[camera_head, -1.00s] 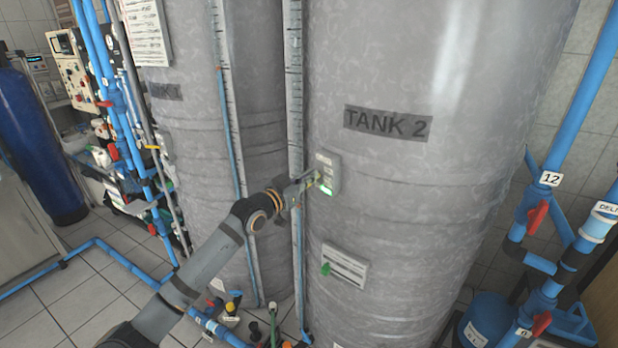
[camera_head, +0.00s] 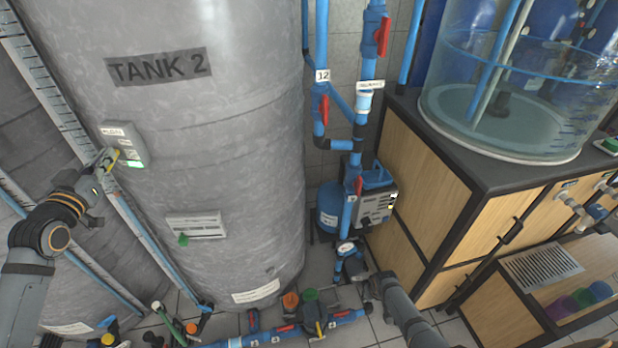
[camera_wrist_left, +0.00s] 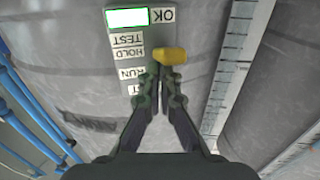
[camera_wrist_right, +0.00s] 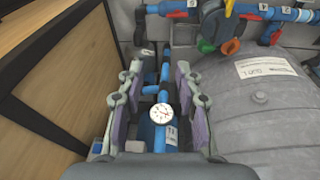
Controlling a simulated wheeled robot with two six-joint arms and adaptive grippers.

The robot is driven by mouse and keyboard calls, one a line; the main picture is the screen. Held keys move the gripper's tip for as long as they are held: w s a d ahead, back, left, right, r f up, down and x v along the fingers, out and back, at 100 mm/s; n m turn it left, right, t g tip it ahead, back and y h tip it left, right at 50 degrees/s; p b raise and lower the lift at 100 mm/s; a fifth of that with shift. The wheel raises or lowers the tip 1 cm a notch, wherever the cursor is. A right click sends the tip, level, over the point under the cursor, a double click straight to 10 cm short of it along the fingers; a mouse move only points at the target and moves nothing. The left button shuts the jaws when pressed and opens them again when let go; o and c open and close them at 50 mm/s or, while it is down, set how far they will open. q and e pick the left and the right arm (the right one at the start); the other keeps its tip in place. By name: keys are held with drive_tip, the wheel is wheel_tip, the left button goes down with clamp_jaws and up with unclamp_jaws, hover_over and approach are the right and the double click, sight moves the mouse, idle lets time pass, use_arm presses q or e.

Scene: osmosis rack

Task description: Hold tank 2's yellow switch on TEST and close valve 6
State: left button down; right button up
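Tank 2 (camera_head: 235,110) is a grey cylinder with a small switch box (camera_head: 131,148) on its wall. My left gripper (camera_head: 106,160) is at this box. In the left wrist view the yellow switch (camera_wrist_left: 170,56) is beside the HOLD and TEST labels, and a lit green-framed screen (camera_wrist_left: 127,17) sits by OK. The left fingers (camera_wrist_left: 158,72) are shut together right at the switch, apparently touching it. My right gripper (camera_wrist_right: 160,82) is open and empty above blue piping. Red-handled valves (camera_head: 358,186) sit on the pipes; I cannot tell which tag reads 6.
A round gauge (camera_wrist_right: 161,113) shows on the pipe between the right fingers. A wooden cabinet (camera_head: 425,190) stands right of the pipes and bears a clear water tank (camera_head: 515,120). More valves and pipes (camera_head: 290,330) run low in front of Tank 2. Tiled floor (camera_head: 380,325) shows between.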

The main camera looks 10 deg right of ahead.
drive_tip(key=w+d+r+t, duration=0.1)
drive_tip(key=w+r, duration=1.2)
drive_tip(key=r, duration=0.1)
drive_tip(key=t+y, duration=0.1)
approach(362, 179)
drive_tip(key=x, duration=1.1)
drive_tip(key=shift+w+a+f, duration=0.1)
drive_tip(key=shift+w+f, duration=0.05)
drive_tip(key=shift+f, duration=0.25)
clamp_jaws()
